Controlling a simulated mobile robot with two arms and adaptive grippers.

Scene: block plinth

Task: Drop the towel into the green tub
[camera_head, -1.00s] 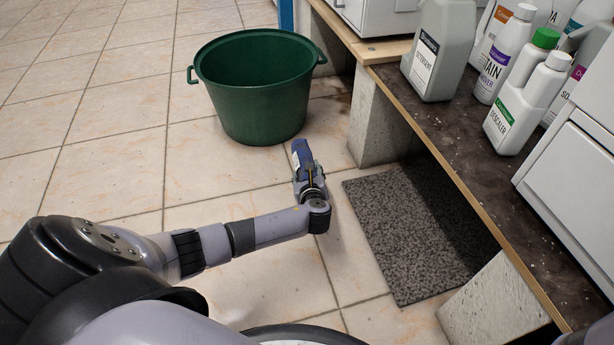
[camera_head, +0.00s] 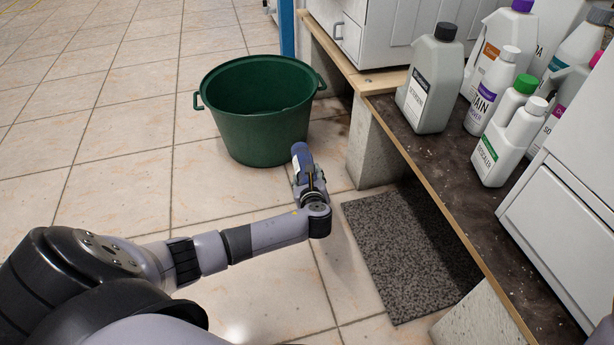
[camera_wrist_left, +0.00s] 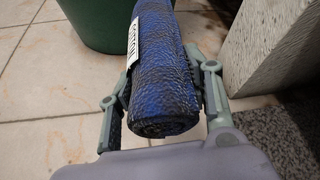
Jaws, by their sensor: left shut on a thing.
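The towel (camera_wrist_left: 165,75) is a rolled dark blue cloth with a white label. In the left wrist view it lies between the two fingers of my left gripper (camera_wrist_left: 163,100), which is shut on it. In the head view the towel (camera_head: 301,157) points away from my left gripper (camera_head: 308,178), low over the floor. The green tub (camera_head: 262,137) stands upright on the tiles just beyond the towel, open at the top with two side handles. The towel is outside the tub. Part of the tub also shows in the left wrist view (camera_wrist_left: 98,22). My right gripper is not in view.
A dark bench (camera_head: 440,165) on concrete blocks (camera_head: 373,145) runs along the right, holding several bottles (camera_head: 436,80) and white drawers (camera_head: 560,225). A speckled grey mat (camera_head: 395,250) lies on the floor beside and under it. The tiles left of the tub are clear.

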